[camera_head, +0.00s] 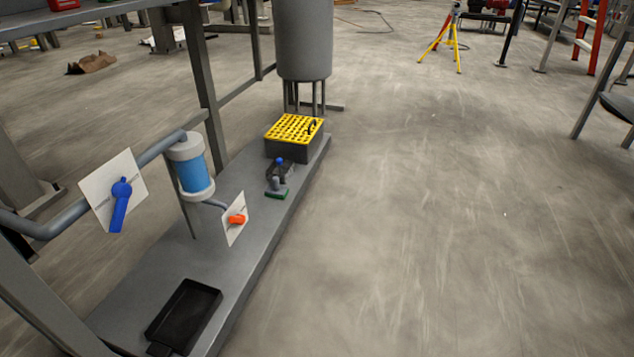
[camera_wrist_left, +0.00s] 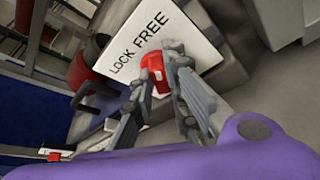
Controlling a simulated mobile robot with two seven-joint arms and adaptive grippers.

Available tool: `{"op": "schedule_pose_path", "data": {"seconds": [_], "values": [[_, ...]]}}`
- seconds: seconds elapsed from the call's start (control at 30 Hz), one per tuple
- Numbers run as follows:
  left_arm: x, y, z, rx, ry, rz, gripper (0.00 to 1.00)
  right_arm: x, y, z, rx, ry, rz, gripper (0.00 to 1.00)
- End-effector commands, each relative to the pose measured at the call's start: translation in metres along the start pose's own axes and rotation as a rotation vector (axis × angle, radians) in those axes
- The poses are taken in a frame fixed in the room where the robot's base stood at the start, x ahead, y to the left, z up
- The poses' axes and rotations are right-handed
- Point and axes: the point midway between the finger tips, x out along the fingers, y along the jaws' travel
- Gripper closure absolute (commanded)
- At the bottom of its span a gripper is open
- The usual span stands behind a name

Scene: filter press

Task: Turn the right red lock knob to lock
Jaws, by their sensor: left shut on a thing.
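In the left wrist view, a red knob (camera_wrist_left: 153,63) sits on a white plate (camera_wrist_left: 190,30) printed "LOCK FREE". The words LOCK and FREE stand side by side along the plate. My left gripper (camera_wrist_left: 158,74) has its two grey fingers on either side of the knob and is shut on it. The fingers hide part of the knob, and its exact pointing is hard to tell. Neither this plate nor my left gripper can be made out in the head view. My right gripper is in neither view.
The head view shows a grey bench (camera_head: 255,235) with a blue-handled valve (camera_head: 121,200), a blue cylinder (camera_head: 190,168), an orange knob (camera_head: 237,219) on a small white plate, a black tray (camera_head: 186,315) and a yellow-topped box (camera_head: 292,138). The floor (camera_head: 430,230) to the right is clear.

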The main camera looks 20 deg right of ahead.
Motion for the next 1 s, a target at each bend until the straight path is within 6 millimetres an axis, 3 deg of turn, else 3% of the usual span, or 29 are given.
{"op": "schedule_pose_path", "data": {"seconds": [0.37, 1.0], "values": [[-0.001, 0.002, 0.001, -0.089, 0.0, -0.036, 1.0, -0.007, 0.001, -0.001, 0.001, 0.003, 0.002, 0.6], [0.001, 0.009, -0.003, -0.609, 0.0, -0.252, 1.0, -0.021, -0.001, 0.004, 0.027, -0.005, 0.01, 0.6]]}}
